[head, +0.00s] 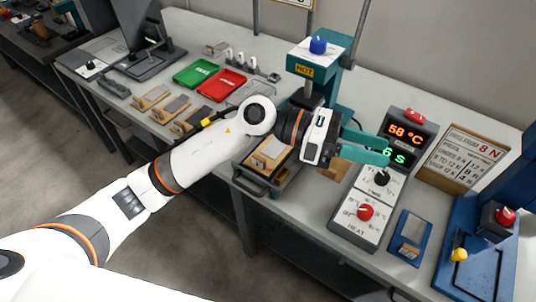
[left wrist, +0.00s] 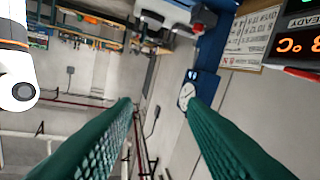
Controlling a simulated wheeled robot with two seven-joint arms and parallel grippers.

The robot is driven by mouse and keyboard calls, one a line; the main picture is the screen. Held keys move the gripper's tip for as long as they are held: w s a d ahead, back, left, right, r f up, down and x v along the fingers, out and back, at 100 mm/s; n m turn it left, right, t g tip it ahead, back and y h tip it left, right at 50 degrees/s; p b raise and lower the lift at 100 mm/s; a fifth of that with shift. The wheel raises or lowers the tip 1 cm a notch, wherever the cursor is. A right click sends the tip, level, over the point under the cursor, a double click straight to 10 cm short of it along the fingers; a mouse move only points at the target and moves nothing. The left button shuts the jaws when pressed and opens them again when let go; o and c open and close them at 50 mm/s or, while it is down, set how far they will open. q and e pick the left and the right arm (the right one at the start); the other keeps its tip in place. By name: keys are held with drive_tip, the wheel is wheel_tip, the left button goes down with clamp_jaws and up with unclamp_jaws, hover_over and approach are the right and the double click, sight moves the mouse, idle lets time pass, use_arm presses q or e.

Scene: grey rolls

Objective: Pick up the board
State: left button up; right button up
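My left gripper (head: 384,150) reaches in over the bench with its two teal fingers apart and nothing between them. It is in front of the control box (head: 352,212) and partly hides its displays. In the left wrist view its green mesh fingers (left wrist: 160,108) are also apart and empty. Which piece is the board is not certain. A light wooden piece (head: 270,150) lies in a dark handled tray (head: 254,186) below my left wrist. Several wooden blocks with grey tops (head: 152,97) stand in a row further left. My right gripper is not in view.
A teal press (head: 318,65) marked HOT stands behind my wrist. Green (head: 197,73) and red (head: 221,85) trays lie at the back left. A blue device (head: 410,237), a sign (head: 464,158) and a blue machine (head: 480,262) crowd the right.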

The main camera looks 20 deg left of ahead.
use_arm(q)
drive_tip(key=w+a+f+m+y, duration=0.3)
drive_tip(key=a+f+m+y, duration=0.2)
drive_tip(key=f+y, duration=0.25)
drive_tip(key=m+t+y, duration=0.1)
drive_tip(key=t+y, duration=0.1)
drive_tip(key=y, duration=0.8)
hover_over(259, 157)
wheel_tip(259, 157, down, 6)
drive_tip(key=shift+w+d+f+p, duration=0.1)
drive_tip(key=shift+p, duration=0.7)
wheel_tip(259, 157, down, 5)
drive_tip(key=shift+r+p, duration=0.1)
drive_tip(key=shift+p, duration=0.85)
drive_tip(key=shift+f, duration=0.3)
clamp_jaws()
